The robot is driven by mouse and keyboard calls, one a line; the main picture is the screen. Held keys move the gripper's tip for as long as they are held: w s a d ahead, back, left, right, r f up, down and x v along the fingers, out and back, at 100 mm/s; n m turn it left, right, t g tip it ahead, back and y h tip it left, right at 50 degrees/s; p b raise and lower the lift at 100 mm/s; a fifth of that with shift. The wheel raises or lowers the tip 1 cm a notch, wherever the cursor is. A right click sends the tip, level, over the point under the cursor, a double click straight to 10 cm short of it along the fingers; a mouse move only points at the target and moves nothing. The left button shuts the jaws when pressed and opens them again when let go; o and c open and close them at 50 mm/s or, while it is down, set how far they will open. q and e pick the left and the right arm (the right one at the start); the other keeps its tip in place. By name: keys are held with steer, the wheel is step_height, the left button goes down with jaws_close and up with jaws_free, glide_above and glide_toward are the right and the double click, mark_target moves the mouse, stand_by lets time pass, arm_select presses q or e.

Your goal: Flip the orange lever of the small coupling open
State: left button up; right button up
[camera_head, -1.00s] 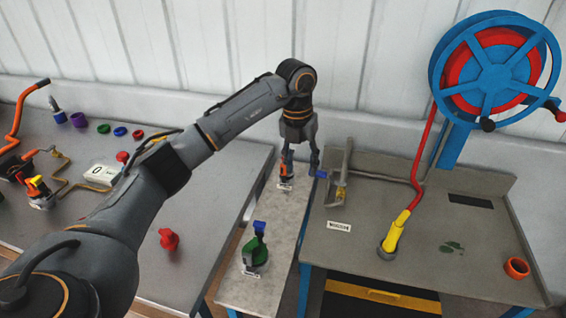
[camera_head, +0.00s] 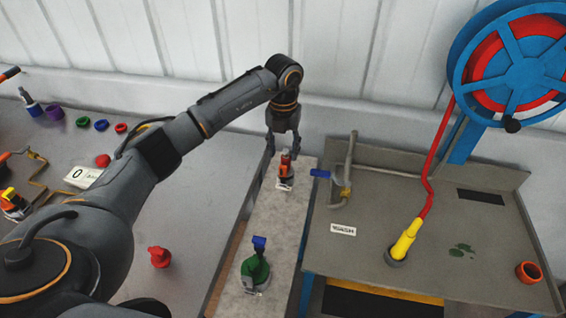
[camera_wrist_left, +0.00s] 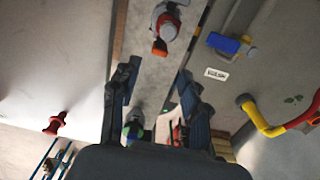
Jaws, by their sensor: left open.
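The small coupling (camera_head: 285,180) stands on the narrow speckled shelf, with a red upper part and a little orange. In the left wrist view its orange lever (camera_wrist_left: 159,47) sticks out from the grey and red body (camera_wrist_left: 167,22). My left gripper (camera_head: 283,146) is open, with its fingers pointing down just above and behind the coupling in the head view. In the left wrist view the open fingers (camera_wrist_left: 158,82) have nothing between their tips, and the coupling lies beyond them. My right gripper is not in view.
A green coupling with a blue lever (camera_head: 255,268) stands nearer on the shelf (camera_head: 278,218). A blue-handled pipe valve (camera_head: 320,173) is close to the right. A grey bench with a red valve (camera_head: 159,257) lies left. A yellow nozzle (camera_head: 405,241) stands on the right table.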

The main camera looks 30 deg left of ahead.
mark_target(283, 166)
arm_select(q)
step_height(283, 166, down, 6)
steer(key=shift+w+a+f+p, duration=0.15)
steer(key=shift+p, duration=0.5)
steer(key=shift+f, duration=0.55)
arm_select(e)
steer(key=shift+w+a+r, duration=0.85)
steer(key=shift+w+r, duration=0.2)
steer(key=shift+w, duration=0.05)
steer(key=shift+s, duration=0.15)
arm_select(q)
steer(key=shift+c, duration=1.1)
jaws_close()
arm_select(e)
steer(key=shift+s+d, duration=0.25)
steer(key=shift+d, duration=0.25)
